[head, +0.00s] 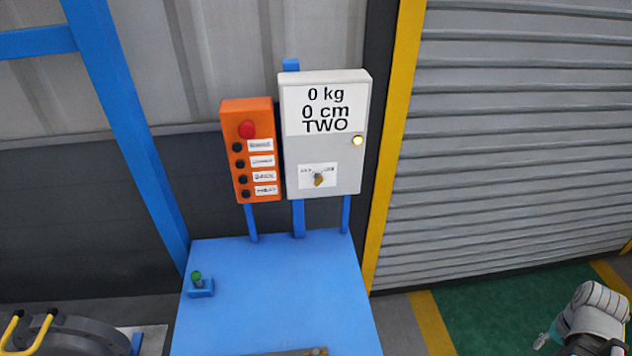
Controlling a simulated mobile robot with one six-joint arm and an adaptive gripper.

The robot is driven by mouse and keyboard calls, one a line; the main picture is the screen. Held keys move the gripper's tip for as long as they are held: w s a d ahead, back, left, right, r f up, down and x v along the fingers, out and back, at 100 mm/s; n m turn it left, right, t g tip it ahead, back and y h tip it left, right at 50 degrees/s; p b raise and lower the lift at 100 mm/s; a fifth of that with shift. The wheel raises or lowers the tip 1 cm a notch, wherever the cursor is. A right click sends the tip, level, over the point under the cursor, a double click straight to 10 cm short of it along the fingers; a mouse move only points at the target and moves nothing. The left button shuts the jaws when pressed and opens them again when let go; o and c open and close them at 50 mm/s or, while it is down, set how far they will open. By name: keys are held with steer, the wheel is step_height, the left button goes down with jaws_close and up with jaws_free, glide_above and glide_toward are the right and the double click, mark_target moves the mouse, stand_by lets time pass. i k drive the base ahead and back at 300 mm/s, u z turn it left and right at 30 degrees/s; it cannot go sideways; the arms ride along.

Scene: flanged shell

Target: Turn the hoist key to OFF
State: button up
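The hoist key (318,180) is a small brass-coloured key or knob on a white label plate, low on the front of a light grey control box (350,165). It looks roughly upright, but it is too small to tell which mark it points to. The small words on the plate are not readable. The box display reads "0 kg", "0 cm" and "TWO". A round pale yellow lamp (358,141) sits on the box's right side and looks lit.
An orange box (229,112) with a red button and several black buttons stands close left of the grey box. A blue post (125,120) rises at left.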

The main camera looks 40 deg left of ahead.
mark_target(319, 179)
steer(key=u, duration=0.05)
steer(key=k, duration=2)
steer(key=u, duration=1)
steer(key=i, duration=1.05)
